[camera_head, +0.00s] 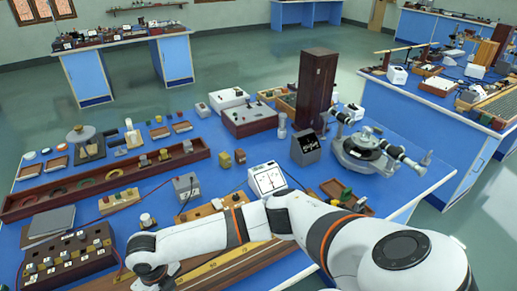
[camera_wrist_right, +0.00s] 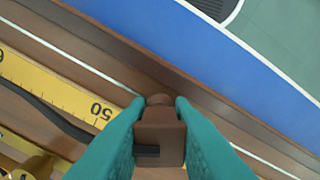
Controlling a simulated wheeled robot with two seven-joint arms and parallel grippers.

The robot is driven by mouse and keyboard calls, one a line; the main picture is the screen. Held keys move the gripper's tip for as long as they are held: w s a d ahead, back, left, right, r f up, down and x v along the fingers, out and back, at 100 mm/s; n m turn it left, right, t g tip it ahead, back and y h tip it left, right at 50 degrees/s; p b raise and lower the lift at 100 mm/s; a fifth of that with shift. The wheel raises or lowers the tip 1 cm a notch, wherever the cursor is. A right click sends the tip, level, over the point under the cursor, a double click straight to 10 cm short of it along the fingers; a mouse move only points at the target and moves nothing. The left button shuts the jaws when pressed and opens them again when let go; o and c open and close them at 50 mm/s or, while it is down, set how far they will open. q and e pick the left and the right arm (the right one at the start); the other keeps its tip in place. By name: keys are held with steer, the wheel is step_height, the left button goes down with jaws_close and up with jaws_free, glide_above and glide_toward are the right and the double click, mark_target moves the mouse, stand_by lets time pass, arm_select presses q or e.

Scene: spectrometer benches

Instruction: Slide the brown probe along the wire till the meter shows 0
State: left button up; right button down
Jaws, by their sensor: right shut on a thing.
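In the right wrist view, the teal fingers of my right gripper (camera_wrist_right: 157,108) are shut on the brown probe (camera_wrist_right: 160,136), one on each side. The probe is over the wooden wire board, by a yellow scale (camera_wrist_right: 62,92) whose 50 mark is close to the left finger. A thin pale wire (camera_wrist_right: 75,57) runs along the board; contact between probe and wire cannot be told. In the head view, the meter (camera_head: 267,179) is a white box with a pointer dial, too small to read exactly. My right arm covers part of the board (camera_head: 222,262). My left gripper is out of view.
A wooden box with knobs (camera_head: 68,258) stands at the left, near my right wrist. A grey block (camera_head: 187,186) and a dark small box (camera_head: 305,148) stand behind the arm. Open floor lies beyond the bench.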

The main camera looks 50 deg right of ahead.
steer(key=shift+s+f, duration=0.2)
steer(key=shift+f, duration=0.1)
steer(key=c, duration=1.3)
jaws_free()
steer(key=shift+d, duration=0.1)
steer(key=shift+o, duration=0.6)
steer(key=shift+d, duration=0.1)
steer(key=shift+a+r, duration=0.1)
steer(key=shift+a, duration=0.15)
